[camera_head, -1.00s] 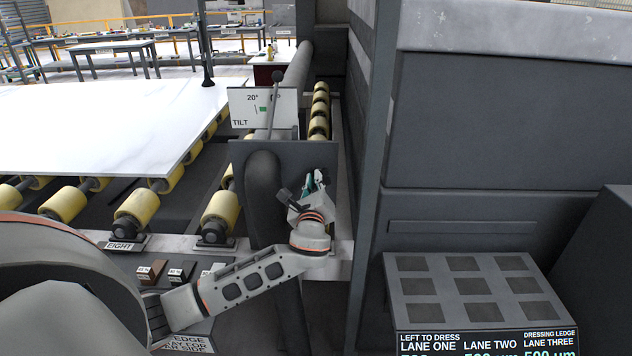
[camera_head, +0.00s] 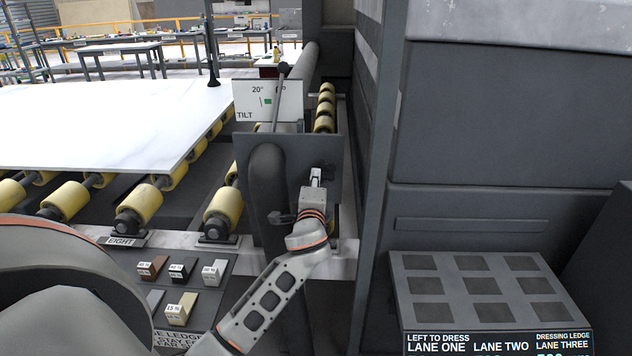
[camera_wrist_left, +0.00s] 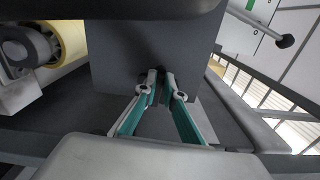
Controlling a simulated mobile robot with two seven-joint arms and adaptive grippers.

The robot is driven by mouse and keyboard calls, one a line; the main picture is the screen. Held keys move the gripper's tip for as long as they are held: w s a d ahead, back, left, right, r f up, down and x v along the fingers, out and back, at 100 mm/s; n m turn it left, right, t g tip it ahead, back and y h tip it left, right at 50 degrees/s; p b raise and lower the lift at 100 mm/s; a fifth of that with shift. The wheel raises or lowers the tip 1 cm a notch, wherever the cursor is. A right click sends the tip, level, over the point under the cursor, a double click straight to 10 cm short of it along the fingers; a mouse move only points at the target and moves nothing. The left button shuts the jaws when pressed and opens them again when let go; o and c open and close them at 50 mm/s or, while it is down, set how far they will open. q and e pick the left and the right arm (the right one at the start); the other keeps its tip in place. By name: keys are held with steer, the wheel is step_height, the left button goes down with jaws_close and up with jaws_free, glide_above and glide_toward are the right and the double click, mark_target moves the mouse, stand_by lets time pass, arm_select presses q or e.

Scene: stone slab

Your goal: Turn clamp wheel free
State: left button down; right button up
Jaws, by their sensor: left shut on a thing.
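My left gripper (camera_head: 316,175) reaches up to the dark grey upright plate (camera_head: 325,150) beside the roller bed. In the left wrist view its two teal-padded fingers (camera_wrist_left: 160,80) converge on a small dark part (camera_wrist_left: 160,72) in front of the plate. Most of that part is hidden between the fingertips. I cannot make out a full wheel shape in either view. A thick dark curved tube (camera_head: 267,185) stands just left of the gripper in the head view. My right gripper is not in view.
A TILT sign (camera_head: 250,100) and a ball-topped lever (camera_head: 283,68) stand above the plate. The white slab (camera_head: 100,125) lies on yellow rollers (camera_head: 140,203) at left. A dark cabinet wall (camera_head: 480,130) and a lane-marked block (camera_head: 480,262) limit the right. Small blocks (camera_head: 180,308) sit at lower left.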

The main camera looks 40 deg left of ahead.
arm_select(q)
steer(key=shift+f+n+b, duration=0.2)
steer(key=shift+f+n, duration=0.05)
steer(key=shift+n, duration=0.45)
steer(key=shift+f+n+b, duration=0.2)
steer(key=shift+n, duration=0.5)
steer(key=shift+d, duration=0.1)
steer(key=c, duration=2.1)
jaws_free()
steer(key=shift+c, duration=0.2)
steer(key=shift+r, duration=0.1)
steer(key=shift+s, duration=0.1)
steer(key=v, duration=1.2)
